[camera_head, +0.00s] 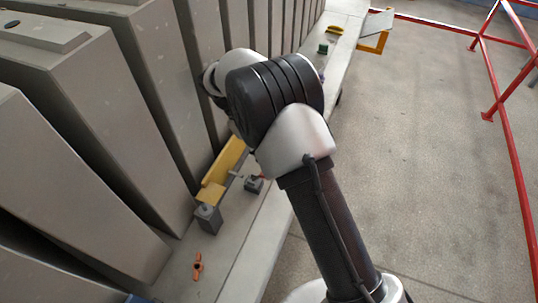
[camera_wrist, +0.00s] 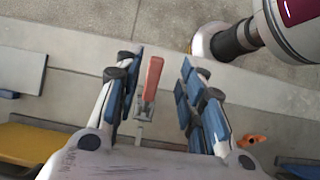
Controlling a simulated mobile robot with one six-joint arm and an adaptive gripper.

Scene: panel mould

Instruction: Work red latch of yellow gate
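The red latch (camera_wrist: 153,78) shows in the wrist view as a red lever on a small grey metal base. It stands between the two blue-padded fingers of my gripper (camera_wrist: 157,68), with a visible gap on each side. My gripper is open and holds nothing. In the head view my arm hides the gripper; a small dark block with a bit of red (camera_head: 254,184) shows beside the arm. The yellow gate (camera_head: 226,163) lies along the grey ledge against the panels. A yellow part (camera_wrist: 25,143) shows at the lower left of the wrist view.
Tall grey panels (camera_head: 75,90) stand close on the left. A grey block (camera_head: 208,218) and an orange wing-shaped piece (camera_head: 197,266) are on the ledge (camera_head: 243,232). Red railings (camera_head: 510,130) stand at the right, with open floor (camera_head: 420,150) between.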

